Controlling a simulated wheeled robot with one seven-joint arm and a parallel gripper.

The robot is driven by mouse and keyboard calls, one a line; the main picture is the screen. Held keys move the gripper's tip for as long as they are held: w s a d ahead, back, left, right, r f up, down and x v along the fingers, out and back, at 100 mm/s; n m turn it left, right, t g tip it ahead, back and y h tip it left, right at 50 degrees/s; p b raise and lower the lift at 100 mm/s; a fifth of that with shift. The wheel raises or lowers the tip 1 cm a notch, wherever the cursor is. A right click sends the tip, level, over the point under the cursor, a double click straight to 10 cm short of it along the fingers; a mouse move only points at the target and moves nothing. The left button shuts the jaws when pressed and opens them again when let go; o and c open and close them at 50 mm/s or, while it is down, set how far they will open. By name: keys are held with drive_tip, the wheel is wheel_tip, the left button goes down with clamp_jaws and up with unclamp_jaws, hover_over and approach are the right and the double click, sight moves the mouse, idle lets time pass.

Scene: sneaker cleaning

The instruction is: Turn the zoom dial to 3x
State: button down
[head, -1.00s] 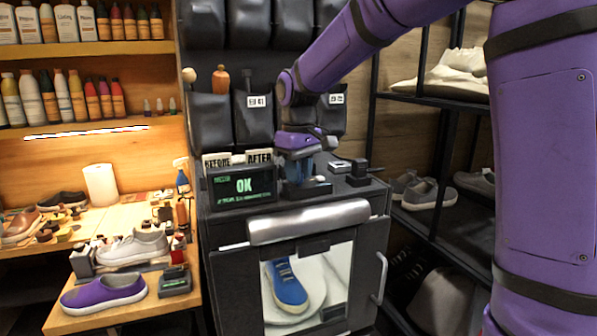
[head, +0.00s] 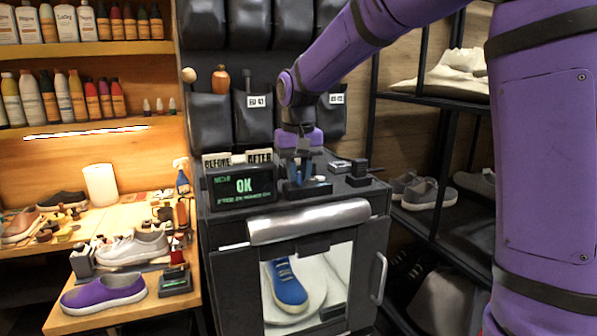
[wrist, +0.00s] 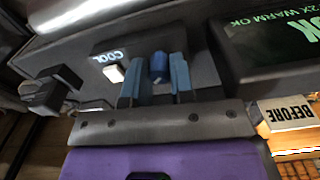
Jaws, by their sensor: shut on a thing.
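My gripper (head: 302,178) points down over the top of the dark photo box. In the wrist view its two blue fingers (wrist: 155,80) are closed around a small blue knob, the zoom dial (wrist: 158,66), on a dark raised block. Any scale marks on the dial are hidden. The display (head: 242,186) stands left of the gripper and shows a large green OK; in the wrist view the display (wrist: 275,38) shows upside-down text reading 2X WARM OK.
A white button (wrist: 113,73) marked COOL sits beside the dial, with another dark control block (wrist: 50,90) farther along. BEFORE and AFTER cards (head: 236,159) stand behind the display. A blue sneaker (head: 287,284) is inside the box, behind its window.

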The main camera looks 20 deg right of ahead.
sight(301, 173)
idle(0.3)
drive_tip(key=c, duration=1)
unclamp_jaws()
drive_tip(key=shift+r, duration=0.1)
wheel_tip(301, 173, up, 11)
drive_tip(key=shift+f, duration=0.15)
drive_tip(key=s+d+t, duration=0.1)
drive_tip(key=s+d, duration=0.1)
drive_tip(key=s, duration=0.5)
drive_tip(key=s+d+t, duration=0.2)
drive_tip(key=s+d, duration=0.1)
drive_tip(key=s, duration=0.5)
drive_tip(key=s+f, duration=0.2)
drive_tip(key=s, duration=0.2)
drive_tip(key=s+d+f+t, duration=0.1)
drive_tip(key=s+f, duration=0.2)
drive_tip(key=s, duration=0.2)
drive_tip(key=s+f+n+t, duration=0.1)
drive_tip(key=s+f, duration=0.1)
drive_tip(key=s, duration=0.3)
drive_tip(key=shift+s+d+f, duration=0.15)
drive_tip(key=shift+d+f, duration=0.15)
drive_tip(key=shift+d, duration=0.1)
